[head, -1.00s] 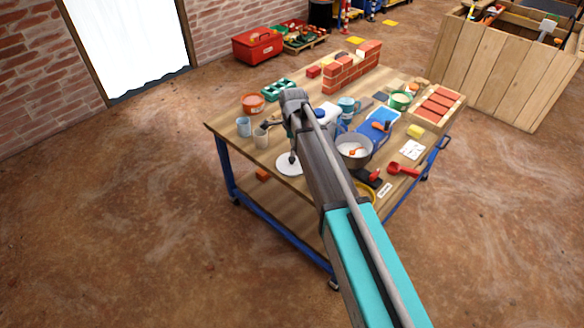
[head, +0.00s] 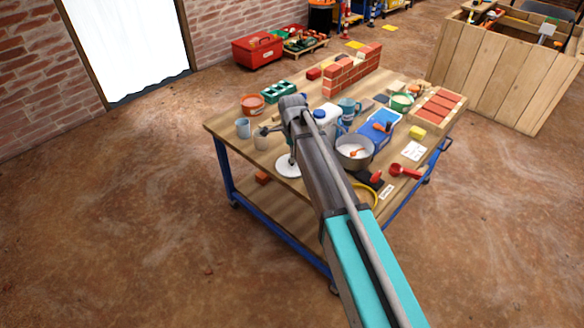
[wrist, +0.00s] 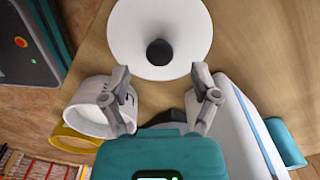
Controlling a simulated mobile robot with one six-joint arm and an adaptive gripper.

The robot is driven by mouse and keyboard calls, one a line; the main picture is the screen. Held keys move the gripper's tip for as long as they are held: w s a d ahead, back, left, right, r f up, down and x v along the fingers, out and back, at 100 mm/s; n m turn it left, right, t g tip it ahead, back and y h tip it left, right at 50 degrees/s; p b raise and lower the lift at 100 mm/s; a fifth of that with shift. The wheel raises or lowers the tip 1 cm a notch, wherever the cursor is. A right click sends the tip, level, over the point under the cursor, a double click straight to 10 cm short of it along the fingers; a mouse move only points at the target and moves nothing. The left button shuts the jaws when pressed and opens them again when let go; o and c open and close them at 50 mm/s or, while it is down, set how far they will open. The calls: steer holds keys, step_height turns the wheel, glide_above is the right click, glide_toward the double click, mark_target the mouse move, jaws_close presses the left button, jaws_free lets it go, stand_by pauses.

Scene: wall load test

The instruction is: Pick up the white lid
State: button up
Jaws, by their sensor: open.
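The white lid (wrist: 182,22) is a round white disc with a black knob at its middle, lying near the table's front edge. In the head view the lid (head: 284,172) shows beside my arm, which covers part of it. My gripper (wrist: 160,76) is open and empty. In the wrist view its two fingertips lie below the knob, one to each side, overlapping the lid's lower edge. The knob is not between the fingers. The gap in height between fingers and lid cannot be told. In the head view my arm hides most of the gripper.
The wooden table (head: 222,135) is crowded. A white bottle (head: 326,113), blue tray (head: 380,124) and small brick wall (head: 350,72) stand farther back.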

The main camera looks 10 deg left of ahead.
steer(key=shift+f+b, duration=1.5)
steer(key=shift+f, duration=0.25)
steer(key=shift+c, duration=0.3)
jaws_close()
